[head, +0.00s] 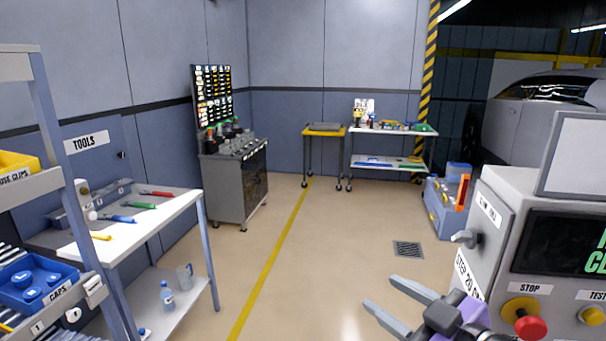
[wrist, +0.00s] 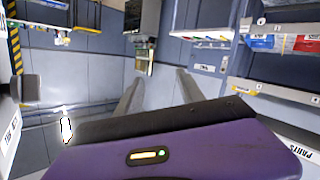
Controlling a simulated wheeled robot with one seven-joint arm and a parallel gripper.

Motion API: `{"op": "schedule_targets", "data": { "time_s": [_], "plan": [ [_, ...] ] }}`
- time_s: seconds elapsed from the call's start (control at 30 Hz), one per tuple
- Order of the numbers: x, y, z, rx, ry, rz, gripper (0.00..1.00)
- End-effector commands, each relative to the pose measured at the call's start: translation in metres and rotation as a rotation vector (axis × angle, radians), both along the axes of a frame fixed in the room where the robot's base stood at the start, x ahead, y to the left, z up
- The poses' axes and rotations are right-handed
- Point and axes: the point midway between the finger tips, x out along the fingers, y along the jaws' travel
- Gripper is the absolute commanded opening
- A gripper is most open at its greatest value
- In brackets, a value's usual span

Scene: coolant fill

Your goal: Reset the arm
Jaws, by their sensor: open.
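My gripper (head: 390,309) shows at the bottom of the head view, right of centre. Its two grey fingers are spread apart with nothing between them. It is in the air over the floor, just left of the grey control cabinet (head: 505,225). In the wrist view my gripper (wrist: 157,85) also has its fingers apart and empty, and the room appears turned over behind them.
A white tool table (head: 165,207) with coloured tools and a shelf with a blue caps bin (head: 35,283) stand at left. The cabinet carries a red stop button (head: 530,327). A grey tool cart (head: 235,185) and yellow-topped cart (head: 323,131) stand farther back. The middle floor is clear.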

Motion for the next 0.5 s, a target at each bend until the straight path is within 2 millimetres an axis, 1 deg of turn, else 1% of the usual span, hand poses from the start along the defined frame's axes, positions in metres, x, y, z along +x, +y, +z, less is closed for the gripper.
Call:
{"op": "schedule_targets", "data": {
  "time_s": [0.03, 0.1, 0.17, 0.27, 0.37, 0.5],
  "plan": [
    [-0.002, 0.010, 0.000, 0.083, -0.011, -0.020, 0.45],
    [-0.005, 0.016, 0.000, 0.183, -0.027, -0.059, 0.45],
    [-0.008, 0.020, -0.003, 0.262, -0.037, -0.097, 0.45],
    [-0.017, 0.023, -0.013, 0.382, -0.041, -0.163, 0.45],
    [-0.031, 0.024, -0.029, 0.484, -0.032, -0.232, 0.45],
    [-0.058, 0.022, -0.060, 0.589, -0.009, -0.333, 0.45]
  ]
}}
